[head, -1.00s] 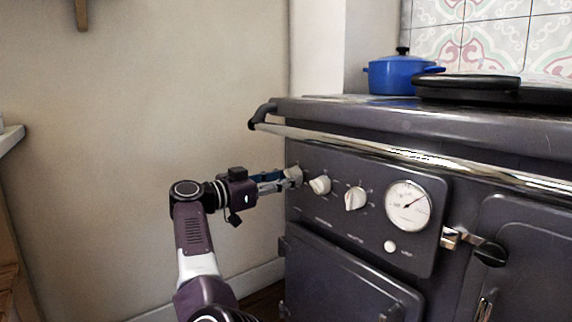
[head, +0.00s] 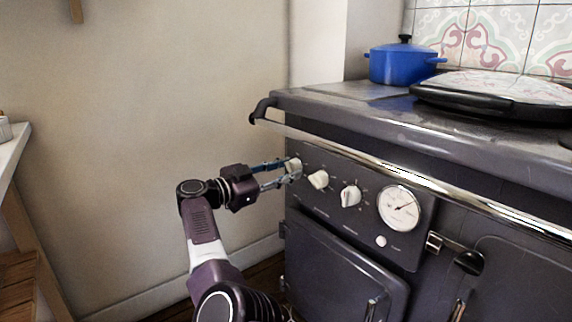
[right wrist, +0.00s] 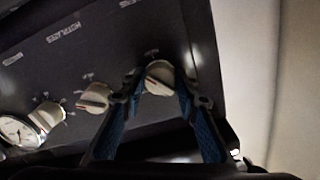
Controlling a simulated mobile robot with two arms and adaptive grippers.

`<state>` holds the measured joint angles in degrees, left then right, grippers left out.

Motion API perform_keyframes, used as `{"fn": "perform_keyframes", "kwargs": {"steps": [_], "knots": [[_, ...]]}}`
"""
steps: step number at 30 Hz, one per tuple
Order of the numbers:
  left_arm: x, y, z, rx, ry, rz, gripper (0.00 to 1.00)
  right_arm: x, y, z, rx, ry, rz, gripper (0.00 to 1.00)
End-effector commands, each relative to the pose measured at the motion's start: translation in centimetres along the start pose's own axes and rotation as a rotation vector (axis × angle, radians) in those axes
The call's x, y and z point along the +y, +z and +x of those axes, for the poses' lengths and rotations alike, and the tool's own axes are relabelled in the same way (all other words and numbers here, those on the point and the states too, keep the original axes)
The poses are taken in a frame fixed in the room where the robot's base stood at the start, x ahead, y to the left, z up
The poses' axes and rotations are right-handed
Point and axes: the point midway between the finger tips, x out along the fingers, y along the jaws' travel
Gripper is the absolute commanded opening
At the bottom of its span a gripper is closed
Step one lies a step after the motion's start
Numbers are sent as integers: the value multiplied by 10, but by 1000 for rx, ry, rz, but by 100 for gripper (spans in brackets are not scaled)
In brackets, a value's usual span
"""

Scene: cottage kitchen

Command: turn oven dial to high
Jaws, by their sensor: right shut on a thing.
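The oven's front panel carries several cream dials in a row. My right gripper (head: 289,174) is at the leftmost dial (head: 295,165), with its two blue-lined fingers on either side of the knob. In the right wrist view the fingers are shut on this same dial (right wrist: 160,76), which has a dark red pointer line. Its label is too blurred to read. The middle dial (head: 318,180) and the right dial (head: 350,196) are untouched; they also show in the wrist view, the middle one (right wrist: 94,97) nearer the fingers. My left gripper is out of view.
A round gauge (head: 399,209) and a small white button (head: 381,242) sit right of the dials. A chrome rail (head: 400,176) runs above the panel. A blue pot (head: 403,64) stands on the stove top. Bare wall (head: 150,150) lies left of the stove.

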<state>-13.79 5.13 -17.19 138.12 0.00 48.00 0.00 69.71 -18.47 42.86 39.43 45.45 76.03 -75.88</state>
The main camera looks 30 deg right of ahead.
Motion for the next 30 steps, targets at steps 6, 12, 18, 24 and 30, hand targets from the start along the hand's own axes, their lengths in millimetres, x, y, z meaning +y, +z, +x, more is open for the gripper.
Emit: {"fn": "perform_keyframes", "kwargs": {"steps": [6, 12, 18, 24, 30], "knots": [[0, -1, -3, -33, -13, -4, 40, 1, -1, 1, 0, 5, 142, 5], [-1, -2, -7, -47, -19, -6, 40, 0, 1, 0, 0, 4, 327, 5], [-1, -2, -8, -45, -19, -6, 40, 0, 1, 0, 0, 3, 482, 5], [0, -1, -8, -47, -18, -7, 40, 0, 1, 0, 0, 4, 592, 5], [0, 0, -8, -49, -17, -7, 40, 0, 1, 0, 0, 4, 653, 5]]}}
